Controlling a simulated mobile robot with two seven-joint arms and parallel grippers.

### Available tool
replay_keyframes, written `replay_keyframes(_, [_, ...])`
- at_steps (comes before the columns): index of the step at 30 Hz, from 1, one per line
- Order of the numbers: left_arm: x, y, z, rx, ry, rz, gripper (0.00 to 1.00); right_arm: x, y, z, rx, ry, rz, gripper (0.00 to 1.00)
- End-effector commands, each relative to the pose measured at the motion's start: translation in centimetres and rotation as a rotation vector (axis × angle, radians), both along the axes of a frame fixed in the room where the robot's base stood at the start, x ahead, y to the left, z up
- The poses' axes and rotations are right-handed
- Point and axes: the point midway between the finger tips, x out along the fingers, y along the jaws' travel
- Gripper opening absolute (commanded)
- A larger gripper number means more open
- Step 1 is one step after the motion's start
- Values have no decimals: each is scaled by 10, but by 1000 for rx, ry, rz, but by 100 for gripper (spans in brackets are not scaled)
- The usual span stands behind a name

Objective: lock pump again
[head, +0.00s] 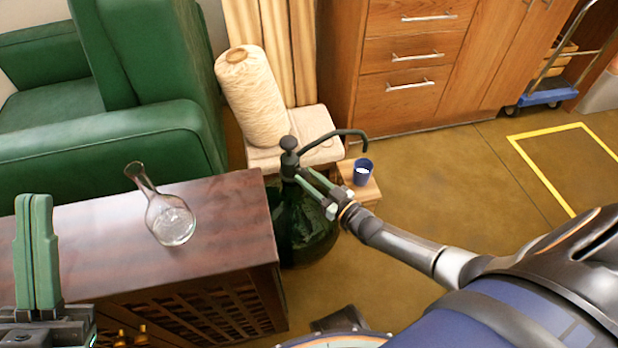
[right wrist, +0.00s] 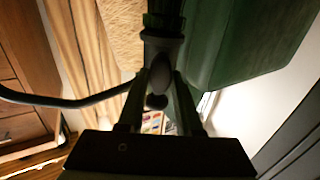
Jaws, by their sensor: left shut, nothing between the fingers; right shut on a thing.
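The pump (head: 289,160) is black, with a knob on top and a long curved spout that bends down at the right. It stands upright on a large dark green glass bottle (head: 305,232) on the floor beside the wooden table. My right gripper (head: 302,174) is shut on the pump's neck, just below the knob. In the right wrist view the pump (right wrist: 162,45) rises between the fingers, and the spout runs off to the left. My left gripper (head: 37,205) is shut and empty, at the far left over the table's near edge.
A glass carafe (head: 172,220) stands on the wooden table (head: 105,245). A blue cup (head: 362,171) with white contents stands on a small wooden stool (head: 368,192) below the spout. A cream yarn cone (head: 252,95) and green armchair (head: 150,135) are behind. Open floor lies right.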

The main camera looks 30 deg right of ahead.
Motion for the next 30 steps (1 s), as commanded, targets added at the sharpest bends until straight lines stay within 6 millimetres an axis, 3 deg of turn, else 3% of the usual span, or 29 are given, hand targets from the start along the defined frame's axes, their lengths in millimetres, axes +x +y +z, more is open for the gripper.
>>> replay_keyframes(17, [0,0,1,-4,1,1,0,-1,0,0,-52,-14,0,0])
replay_keyframes(30, [0,1,5,-8,0,0,0,-1,2,0,-379,-106,-1,0])
